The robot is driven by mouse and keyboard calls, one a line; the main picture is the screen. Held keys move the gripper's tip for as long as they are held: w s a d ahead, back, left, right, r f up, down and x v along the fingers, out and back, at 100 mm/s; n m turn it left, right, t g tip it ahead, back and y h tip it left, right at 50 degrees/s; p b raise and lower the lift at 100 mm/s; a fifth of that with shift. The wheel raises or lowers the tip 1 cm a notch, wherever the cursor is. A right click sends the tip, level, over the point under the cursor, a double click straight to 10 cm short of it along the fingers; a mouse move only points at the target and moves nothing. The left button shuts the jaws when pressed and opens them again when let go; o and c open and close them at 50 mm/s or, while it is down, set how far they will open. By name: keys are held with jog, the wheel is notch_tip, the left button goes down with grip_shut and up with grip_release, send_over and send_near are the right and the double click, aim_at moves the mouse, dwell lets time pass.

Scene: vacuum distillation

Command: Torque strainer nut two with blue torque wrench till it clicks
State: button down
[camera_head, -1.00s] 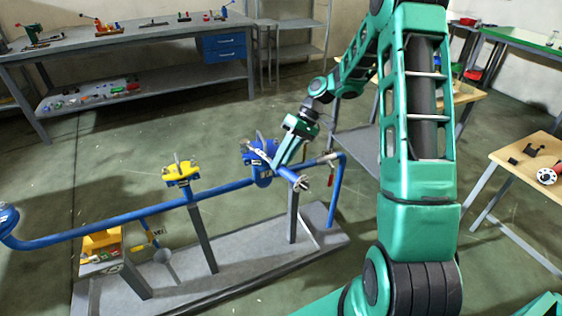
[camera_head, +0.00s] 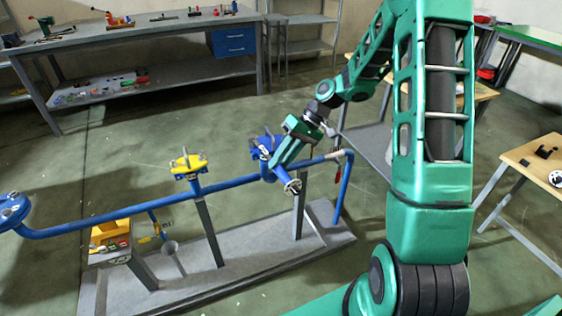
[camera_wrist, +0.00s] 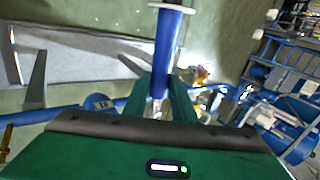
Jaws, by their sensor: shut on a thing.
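My gripper (camera_head: 287,160) is at the blue strainer (camera_head: 264,146) on the blue pipe run, right of centre in the head view. In the wrist view, my gripper (camera_wrist: 163,98) is shut on a blue handle (camera_wrist: 167,50), which looks like that of the blue torque wrench. The handle has a pale collar towards its far end. Which nut is nut two, and whether the wrench sits on a nut, I cannot tell.
A yellow valve (camera_head: 188,166) stands on the pipe to the left. The grey skid base (camera_head: 240,262) lies below, with a yellow box (camera_head: 110,233) at its left end. A workbench (camera_head: 140,40) is at the back left and a wooden table (camera_head: 535,155) at the right.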

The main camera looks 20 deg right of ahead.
jog(key=shift+s+a+m+t, duration=0.2)
jog(key=shift+a+m+t, duration=0.55)
jog(key=shift+a, duration=0.6)
jog(key=shift+a+m, duration=0.45)
jog(key=shift+d+n, duration=0.3)
jog(key=shift+d, duration=0.1)
jog(key=shift+r, duration=0.1)
jog(key=shift+r, duration=4.2)
